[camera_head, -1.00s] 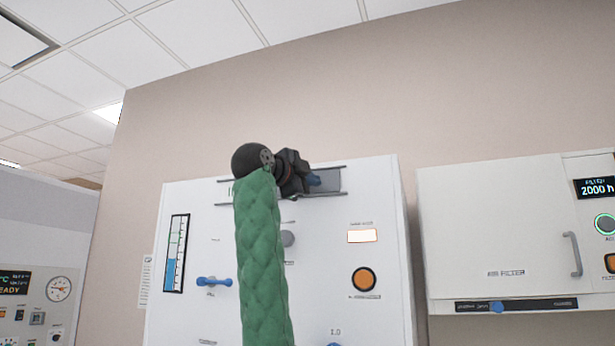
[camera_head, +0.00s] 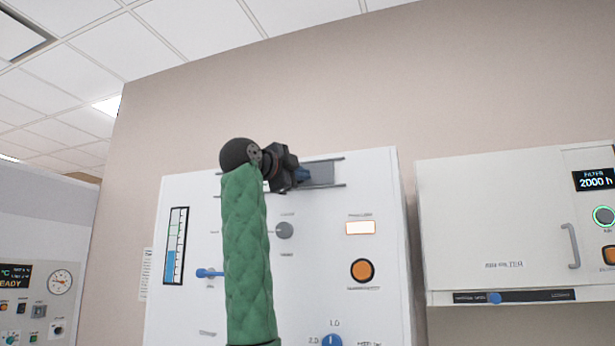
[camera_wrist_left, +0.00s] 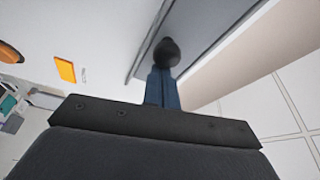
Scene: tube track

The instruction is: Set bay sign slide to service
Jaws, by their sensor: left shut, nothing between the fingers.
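The bay sign slide is a grey plate (camera_head: 322,173) between two thin rails at the top of the white cabinet; its left part is hidden behind my left wrist. My left gripper (camera_head: 304,175) is in front of the plate, its blue fingers closed with nothing between them. In the left wrist view the shut fingers (camera_wrist_left: 163,85) reach up to a dark round knob (camera_wrist_left: 167,52) on the grey plate (camera_wrist_left: 195,25). The tips overlap the knob's lower edge; I cannot tell whether they touch it. No sign wording is readable. My right gripper is not in view.
The white cabinet front (camera_head: 310,290) has a blue lever (camera_head: 208,273), a grey knob (camera_head: 284,230), an orange button (camera_head: 362,270) and a blue dial (camera_head: 332,342). An air filter cabinet (camera_head: 500,220) stands to the right. Another panel (camera_head: 30,310) is at the left.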

